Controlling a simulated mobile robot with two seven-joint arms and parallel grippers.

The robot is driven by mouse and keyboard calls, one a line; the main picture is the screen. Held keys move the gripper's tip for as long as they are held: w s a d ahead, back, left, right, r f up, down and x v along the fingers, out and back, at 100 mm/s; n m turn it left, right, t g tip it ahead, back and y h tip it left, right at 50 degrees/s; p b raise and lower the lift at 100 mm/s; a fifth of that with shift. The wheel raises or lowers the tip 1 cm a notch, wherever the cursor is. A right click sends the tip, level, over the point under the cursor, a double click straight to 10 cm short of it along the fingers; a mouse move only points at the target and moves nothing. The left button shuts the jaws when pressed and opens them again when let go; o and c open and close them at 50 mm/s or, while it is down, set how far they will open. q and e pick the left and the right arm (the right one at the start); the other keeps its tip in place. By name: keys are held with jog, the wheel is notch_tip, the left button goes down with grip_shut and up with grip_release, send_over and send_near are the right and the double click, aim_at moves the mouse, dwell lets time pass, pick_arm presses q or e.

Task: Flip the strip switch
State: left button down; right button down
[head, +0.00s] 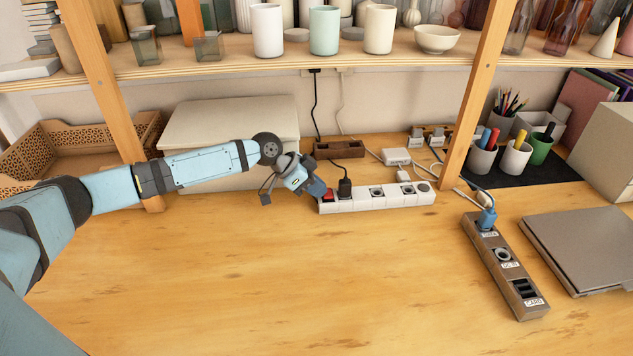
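The white power strip (376,197) lies on the wooden desk below the shelf. Its red switch (328,195) is at the left end, and a black plug sits in a socket beside it. My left gripper (318,189) is at that left end, its blue tip just beside and above the red switch. I cannot tell whether the tip touches the switch, which way the switch is set, or whether the fingers are apart. My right gripper is not in view.
A wooden shelf (400,62) with cups and glassware overhangs the desk, with upright posts on both sides. A beige box (228,125) stands behind my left arm. A dark socket panel (504,265) and a grey laptop (585,245) lie right. The front desk is clear.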

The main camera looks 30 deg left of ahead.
pick_arm(q)
jog(key=shift+s+d+f, duration=0.1)
jog(key=shift+d+f, duration=0.1)
jog(key=shift+d, duration=0.1)
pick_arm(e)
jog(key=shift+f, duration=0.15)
pick_arm(q)
jog(key=shift+a+r, duration=0.15)
jog(key=shift+r, duration=0.05)
jog(key=v, duration=0.3)
jog(key=shift+a+r, duration=0.3)
jog(key=p+v, duration=0.1)
jog(key=v, duration=0.9)
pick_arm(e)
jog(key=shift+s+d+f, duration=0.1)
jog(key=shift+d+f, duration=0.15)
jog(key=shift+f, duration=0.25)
pick_arm(q)
jog(key=shift+f, duration=0.1)
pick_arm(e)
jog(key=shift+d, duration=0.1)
